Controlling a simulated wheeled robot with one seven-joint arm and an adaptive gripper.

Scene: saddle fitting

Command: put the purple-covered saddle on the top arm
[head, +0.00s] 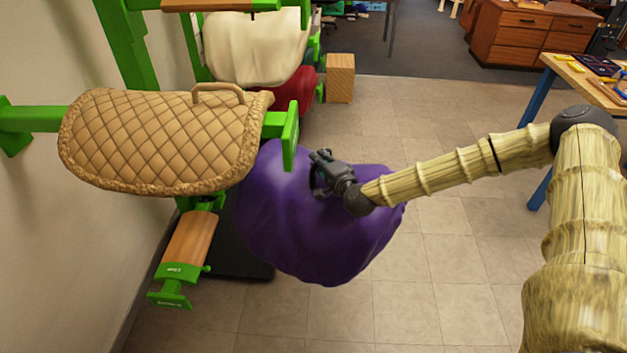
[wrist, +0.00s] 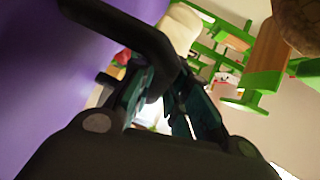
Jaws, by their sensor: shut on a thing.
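The purple-covered saddle (head: 318,235) hangs in the air right of the green rack, below and beside the tan quilted pad. Its smooth purple cover also fills the left of the wrist view (wrist: 45,85). My gripper (head: 326,174) is at its upper right side. In the wrist view my gripper's fingers (wrist: 165,100) close near a dark bar-like handle (wrist: 130,30); the exact grip is partly hidden. A green rack arm (head: 290,135) at the left carries the tan quilted pad (head: 160,140). I cannot tell for certain which arm is the top one.
A wood-topped lower arm (head: 188,242) is bare. Another wood-topped arm (head: 220,4) shows at the top edge. Behind stand a cream-covered saddle (head: 255,45), a red-covered one (head: 296,88) and a wooden block (head: 340,78). A workbench (head: 590,80) is at right. The floor between is clear.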

